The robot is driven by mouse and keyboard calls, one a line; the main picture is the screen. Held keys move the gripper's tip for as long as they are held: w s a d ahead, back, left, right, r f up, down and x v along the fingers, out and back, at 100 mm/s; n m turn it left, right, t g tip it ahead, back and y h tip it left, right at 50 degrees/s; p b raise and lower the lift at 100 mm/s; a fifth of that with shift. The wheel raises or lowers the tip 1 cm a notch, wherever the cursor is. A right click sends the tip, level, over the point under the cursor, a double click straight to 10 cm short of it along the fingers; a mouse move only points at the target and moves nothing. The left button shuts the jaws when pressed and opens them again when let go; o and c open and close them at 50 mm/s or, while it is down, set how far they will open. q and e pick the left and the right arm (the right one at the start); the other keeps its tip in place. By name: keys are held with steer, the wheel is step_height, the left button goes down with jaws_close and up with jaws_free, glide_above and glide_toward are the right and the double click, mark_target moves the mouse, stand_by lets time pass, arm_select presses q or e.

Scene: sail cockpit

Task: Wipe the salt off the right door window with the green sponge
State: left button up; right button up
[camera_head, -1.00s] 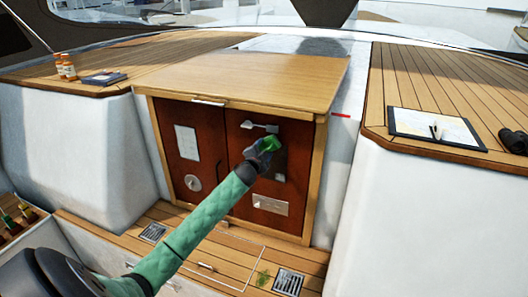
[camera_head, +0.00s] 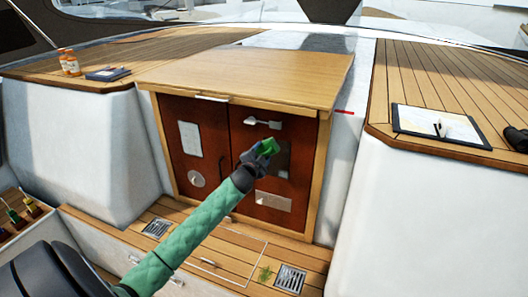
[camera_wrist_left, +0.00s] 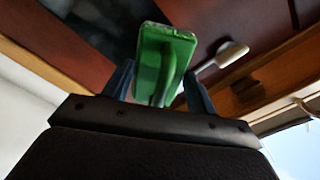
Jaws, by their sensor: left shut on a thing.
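The green sponge (camera_head: 267,147) is in my left gripper (camera_head: 254,157), in front of the right cabinet door. In the left wrist view the sponge (camera_wrist_left: 162,62) sits between the two fingers of the left gripper (camera_wrist_left: 155,85), which are shut on its handle-like part. The right door (camera_head: 262,187) is dark red wood. Its window (camera_head: 283,166) shows as a dark panel just right of the sponge, partly hidden by it. Whether the sponge touches the window, and whether salt is on it, I cannot tell. My right gripper is not in view.
A metal latch (camera_head: 262,123) is above the window and a metal plate (camera_head: 273,201) below it. The wooden top (camera_head: 245,75) overhangs the doors. A chart board (camera_head: 440,125) lies on the right bench; bottles (camera_head: 69,63) stand on the left bench.

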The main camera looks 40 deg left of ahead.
arm_select(q)
steer(key=shift+s, duration=0.25)
steer(key=shift+v, duration=1.5)
